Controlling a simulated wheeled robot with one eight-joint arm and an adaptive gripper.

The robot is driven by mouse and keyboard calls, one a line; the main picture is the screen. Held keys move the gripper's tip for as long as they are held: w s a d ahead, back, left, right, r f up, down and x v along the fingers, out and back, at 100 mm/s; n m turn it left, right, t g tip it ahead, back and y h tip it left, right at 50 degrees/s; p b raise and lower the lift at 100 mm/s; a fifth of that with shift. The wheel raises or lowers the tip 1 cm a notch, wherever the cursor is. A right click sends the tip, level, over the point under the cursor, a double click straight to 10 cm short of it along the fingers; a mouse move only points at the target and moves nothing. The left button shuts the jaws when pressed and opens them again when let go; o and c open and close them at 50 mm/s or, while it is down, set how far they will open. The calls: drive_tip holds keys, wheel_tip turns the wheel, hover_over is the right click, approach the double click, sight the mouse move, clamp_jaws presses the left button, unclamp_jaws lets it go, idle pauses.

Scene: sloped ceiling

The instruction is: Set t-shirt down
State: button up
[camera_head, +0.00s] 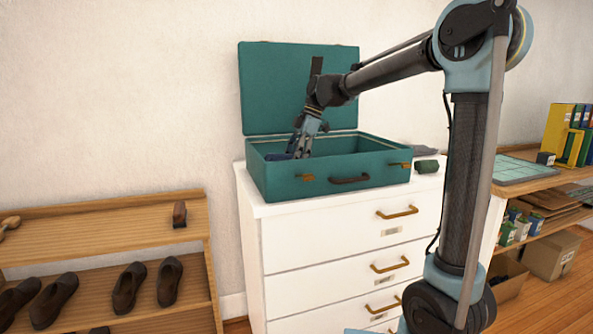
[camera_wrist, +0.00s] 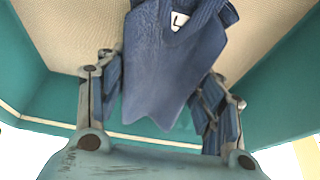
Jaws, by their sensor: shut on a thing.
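The blue t-shirt (camera_wrist: 165,75), with a pale label at its collar, hangs between the fingers of my gripper (camera_wrist: 160,90) in the wrist view. My gripper is shut on it. In the head view my gripper (camera_head: 301,148) reaches down into the open teal suitcase (camera_head: 285,180), near its left end. A bit of the dark blue shirt (camera_head: 278,156) shows beside the fingers there. The suitcase's front wall hides the shirt's lower part. I cannot tell whether the shirt touches the suitcase floor. The wrist view shows the beige lining (camera_wrist: 70,35) beyond the shirt.
The suitcase stands on a white chest of drawers (camera_head: 330,252), its lid (camera_head: 275,90) raised at the back. A dark green rolled item (camera_head: 427,167) lies to its right. A wooden shoe rack (camera_head: 110,225) stands left, and a shelf with books and boxes (camera_head: 555,215) right.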

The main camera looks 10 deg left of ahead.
drive_tip(key=shift+f, duration=1.75)
drive_tip(key=o, duration=1.1)
drive_tip(key=shift+f, duration=0.1)
drive_tip(key=v, duration=1.2)
drive_tip(key=shift+a, duration=0.1)
